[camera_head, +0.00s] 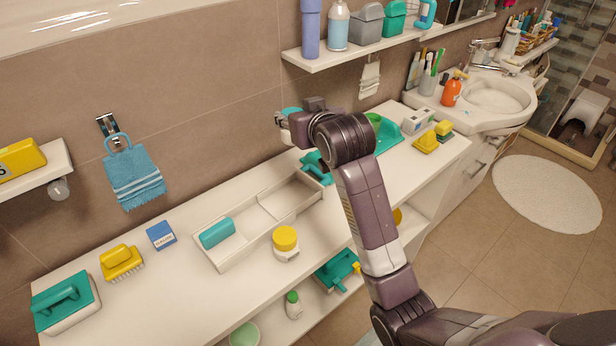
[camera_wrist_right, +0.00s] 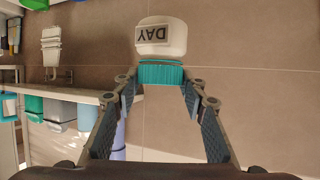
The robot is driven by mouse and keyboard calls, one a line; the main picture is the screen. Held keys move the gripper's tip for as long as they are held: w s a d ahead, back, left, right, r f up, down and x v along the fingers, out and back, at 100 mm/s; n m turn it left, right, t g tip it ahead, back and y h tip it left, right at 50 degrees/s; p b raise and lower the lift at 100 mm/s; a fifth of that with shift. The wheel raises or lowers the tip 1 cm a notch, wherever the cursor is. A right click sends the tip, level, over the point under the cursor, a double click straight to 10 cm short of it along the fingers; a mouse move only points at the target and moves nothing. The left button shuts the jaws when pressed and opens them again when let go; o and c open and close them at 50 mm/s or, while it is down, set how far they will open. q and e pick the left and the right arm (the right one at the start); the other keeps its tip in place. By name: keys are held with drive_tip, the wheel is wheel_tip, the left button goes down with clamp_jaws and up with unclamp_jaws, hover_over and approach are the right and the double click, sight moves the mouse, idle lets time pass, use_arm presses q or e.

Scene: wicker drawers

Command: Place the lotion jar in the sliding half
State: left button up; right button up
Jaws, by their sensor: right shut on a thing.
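My right gripper (camera_head: 286,122) is raised above the back of the white counter, near the tiled wall. It is shut on the teal lid of a white jar labelled "DAY" (camera_wrist_right: 162,38); the lid (camera_wrist_right: 161,74) sits between the fingertips (camera_wrist_right: 159,88) in the right wrist view. A long, shallow white tray (camera_head: 241,262) lies on the counter. A divider splits it; a teal cylinder (camera_head: 217,233) lies in its left part, and its right part looks empty. My left gripper is not in view.
A yellow-lidded white jar (camera_head: 286,243) stands against the tray's front side. A shelf (camera_head: 330,55) with bottles hangs above.

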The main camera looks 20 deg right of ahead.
drive_tip(key=f, duration=0.3)
drive_tip(key=shift+s+a+f, duration=0.15)
drive_tip(key=shift+s+a, duration=0.05)
drive_tip(key=f, duration=0.4)
drive_tip(key=shift+s+p, duration=0.25)
drive_tip(key=shift+p, duration=0.15)
drive_tip(key=f+p, duration=0.1)
drive_tip(key=f, duration=1)
drive_tip(key=shift+w, duration=0.2)
drive_tip(key=shift+f, duration=0.55)
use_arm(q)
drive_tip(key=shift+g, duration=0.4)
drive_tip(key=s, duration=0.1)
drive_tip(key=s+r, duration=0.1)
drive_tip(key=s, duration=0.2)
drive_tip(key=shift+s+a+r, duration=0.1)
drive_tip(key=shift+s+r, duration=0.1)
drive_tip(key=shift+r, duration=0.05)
